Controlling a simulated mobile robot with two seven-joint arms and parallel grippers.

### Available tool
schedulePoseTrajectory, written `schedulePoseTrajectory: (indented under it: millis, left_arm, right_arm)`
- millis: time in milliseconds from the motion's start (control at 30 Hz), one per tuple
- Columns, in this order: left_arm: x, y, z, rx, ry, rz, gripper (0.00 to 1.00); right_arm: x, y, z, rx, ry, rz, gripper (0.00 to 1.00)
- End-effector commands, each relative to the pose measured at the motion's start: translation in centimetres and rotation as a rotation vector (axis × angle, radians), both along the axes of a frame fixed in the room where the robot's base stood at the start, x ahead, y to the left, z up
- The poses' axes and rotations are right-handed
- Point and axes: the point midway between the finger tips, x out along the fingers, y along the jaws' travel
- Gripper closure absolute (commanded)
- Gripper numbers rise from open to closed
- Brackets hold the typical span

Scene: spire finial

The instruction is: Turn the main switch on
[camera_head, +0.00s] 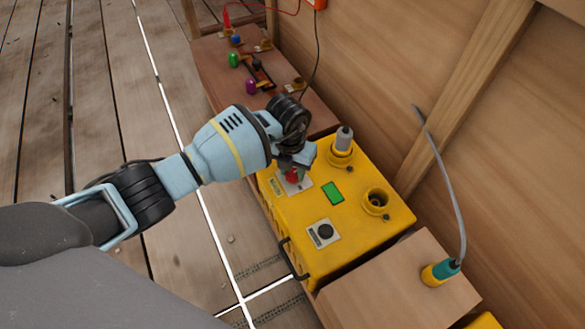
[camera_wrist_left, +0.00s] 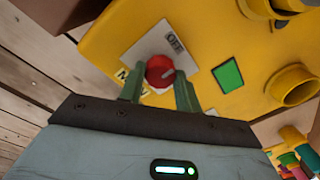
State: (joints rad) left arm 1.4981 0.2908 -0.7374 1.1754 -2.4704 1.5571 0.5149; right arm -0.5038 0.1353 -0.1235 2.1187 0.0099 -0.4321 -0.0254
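The main switch is a red round knob (camera_wrist_left: 160,71) on a pale plate on top of a yellow box (camera_head: 350,225). Another label is partly hidden by a finger. A pale mark shows on the knob's right side. My left gripper (camera_wrist_left: 160,92) has one finger on each side of the knob, very near its edges; I cannot tell whether they touch it. In the head view the gripper (camera_head: 293,170) stands over the knob (camera_head: 292,176) and partly hides it. My right gripper is not in view.
The box also carries a green display (camera_head: 332,192), a black knob (camera_head: 325,231), an open yellow socket (camera_head: 376,201) and a socket with a grey plug (camera_head: 343,140). A wooden wall (camera_head: 500,160) stands behind.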

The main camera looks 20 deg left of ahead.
Motion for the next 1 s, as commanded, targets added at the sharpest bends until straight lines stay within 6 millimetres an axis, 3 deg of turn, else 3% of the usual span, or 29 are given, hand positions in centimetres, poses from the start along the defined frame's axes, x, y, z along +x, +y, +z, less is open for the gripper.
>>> schedulePoseTrajectory:
  millis: [33, 167, 567, 1000]
  left_arm:
    - [0.01, 0.00, 0.02, 0.000, 0.000, 0.000, 0.74]
    - [0.01, -0.01, 0.02, 0.000, 0.000, 0.000, 0.90]
    - [0.10, 0.05, 0.10, 0.001, -0.002, -0.083, 0.90]
    - [0.18, 0.09, 0.06, 0.003, -0.002, -0.450, 0.90]
  right_arm:
    - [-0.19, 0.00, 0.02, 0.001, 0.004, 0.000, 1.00]
    - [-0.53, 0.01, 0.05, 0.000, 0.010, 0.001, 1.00]
    - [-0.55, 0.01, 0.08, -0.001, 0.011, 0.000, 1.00]
    - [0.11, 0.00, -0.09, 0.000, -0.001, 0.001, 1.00]
